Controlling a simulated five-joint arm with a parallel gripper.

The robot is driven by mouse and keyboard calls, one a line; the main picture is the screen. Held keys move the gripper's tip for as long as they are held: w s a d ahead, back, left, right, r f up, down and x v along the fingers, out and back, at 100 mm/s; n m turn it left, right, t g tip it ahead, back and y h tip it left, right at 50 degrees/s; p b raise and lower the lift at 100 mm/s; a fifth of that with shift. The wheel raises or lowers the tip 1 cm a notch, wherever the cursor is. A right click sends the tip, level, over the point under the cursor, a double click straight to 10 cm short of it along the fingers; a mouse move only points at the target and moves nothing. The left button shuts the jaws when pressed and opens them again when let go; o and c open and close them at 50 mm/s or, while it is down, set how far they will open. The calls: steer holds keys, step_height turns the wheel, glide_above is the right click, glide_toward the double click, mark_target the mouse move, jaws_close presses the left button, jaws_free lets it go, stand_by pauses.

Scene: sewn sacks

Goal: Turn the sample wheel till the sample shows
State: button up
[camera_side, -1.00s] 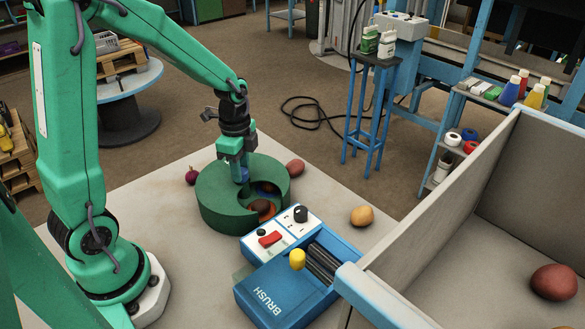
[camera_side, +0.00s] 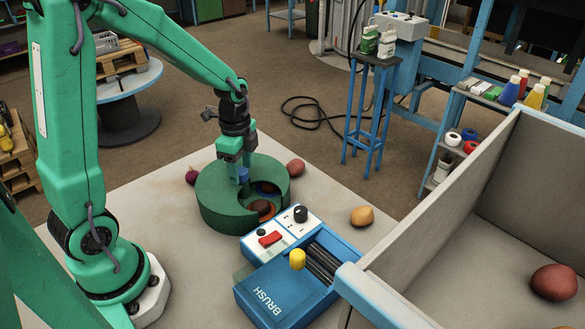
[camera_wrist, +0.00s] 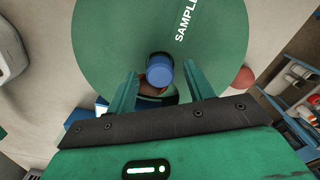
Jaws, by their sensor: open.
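The sample wheel (camera_side: 220,203) is a round dark green drum on the pale table, with a cut-out on its right side. A brown potato-like lump (camera_side: 262,207) shows in the cut-out, with orange and blue patches near it. A blue knob (camera_side: 243,176) stands up from the wheel's top. In the wrist view the wheel's top (camera_wrist: 110,35) carries white lettering, "SAMPLE", partly cut off. My gripper (camera_side: 238,160) is open just above the wheel. In the wrist view its fingers (camera_wrist: 160,72) lie on either side of the blue knob (camera_wrist: 159,66), with gaps showing.
A blue brush box (camera_side: 270,297) with a yellow knob and a white control panel (camera_side: 280,235) stands close in front of the wheel. A red-brown potato (camera_side: 295,168), a yellow potato (camera_side: 362,216) and an onion (camera_side: 192,176) lie around it. A large grey bin (camera_side: 440,215) is at right.

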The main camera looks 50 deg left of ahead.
steer(key=shift+r, duration=3.9)
steer(key=shift+s+d+r+n, duration=0.25)
steer(key=shift+s+r+n, duration=0.05)
steer(key=shift+r, duration=0.15)
steer(key=s+d+r+n+t, duration=0.5)
steer(key=s+d+r+n, duration=0.1)
steer(key=s+n, duration=0.5)
steer(key=shift+s+d+r+n+t, duration=0.15)
steer(key=shift+s+r+n+t, duration=0.15)
steer(key=shift+r, duration=0.45)
